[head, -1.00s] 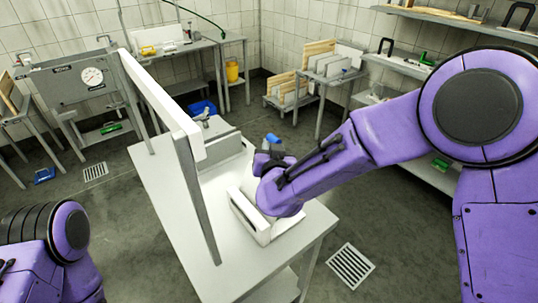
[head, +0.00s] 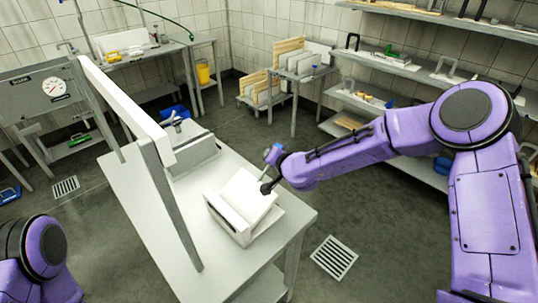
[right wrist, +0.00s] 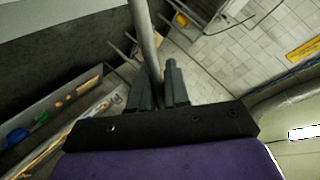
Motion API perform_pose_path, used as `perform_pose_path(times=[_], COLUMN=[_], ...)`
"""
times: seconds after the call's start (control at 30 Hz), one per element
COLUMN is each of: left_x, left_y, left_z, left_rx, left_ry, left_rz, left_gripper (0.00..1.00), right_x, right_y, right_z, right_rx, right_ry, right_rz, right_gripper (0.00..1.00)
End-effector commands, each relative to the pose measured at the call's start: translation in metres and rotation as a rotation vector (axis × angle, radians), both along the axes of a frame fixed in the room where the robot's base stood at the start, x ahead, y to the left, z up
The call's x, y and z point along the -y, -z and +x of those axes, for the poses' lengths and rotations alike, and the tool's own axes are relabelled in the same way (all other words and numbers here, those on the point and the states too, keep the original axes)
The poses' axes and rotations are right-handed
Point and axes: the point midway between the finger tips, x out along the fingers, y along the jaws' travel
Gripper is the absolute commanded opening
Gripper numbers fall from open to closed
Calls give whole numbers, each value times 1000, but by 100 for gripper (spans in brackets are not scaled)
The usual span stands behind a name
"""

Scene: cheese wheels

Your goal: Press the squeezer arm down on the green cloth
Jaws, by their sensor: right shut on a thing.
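The squeezer (head: 238,232) is a white box-like device near the front right of the white table. A white plate (head: 246,192) stands tilted in it. My right gripper (head: 267,187) is at the plate's right edge. In the right wrist view, my right gripper (right wrist: 152,90) is shut on a round grey bar (right wrist: 143,35), which looks like the squeezer arm's handle. I cannot see clearly how the bar joins the plate. No green cloth can be made out; the plate may hide it. My left gripper is out of view; only part of that arm shows at the lower left.
The table (head: 175,265) also carries a white beam (head: 125,110) on grey posts and a metal-topped box (head: 195,155) at its far end. A rack with boards (head: 300,65) and wall shelves (head: 400,65) stand behind. Open floor with a drain (head: 334,257) lies right of the table.

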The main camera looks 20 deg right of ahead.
Motion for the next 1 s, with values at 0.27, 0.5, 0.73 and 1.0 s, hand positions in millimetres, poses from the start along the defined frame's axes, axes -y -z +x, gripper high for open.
perform_pose_path(times=[0.27, 0.5, 0.73, 1.0], left_x=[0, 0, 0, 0], left_y=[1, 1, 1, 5], left_z=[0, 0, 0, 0], left_rx=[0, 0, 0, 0], left_ry=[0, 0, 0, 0], left_rz=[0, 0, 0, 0], left_gripper=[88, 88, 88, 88], right_x=[2, 2, 2, 3], right_y=[3, 3, 3, -7], right_z=[0, 0, 0, -17], right_rx=[-8, -7, -7, -5], right_ry=[1, 1, 0, 0], right_rz=[15, 14, 13, 13], right_gripper=[0, 19, 37, 37])
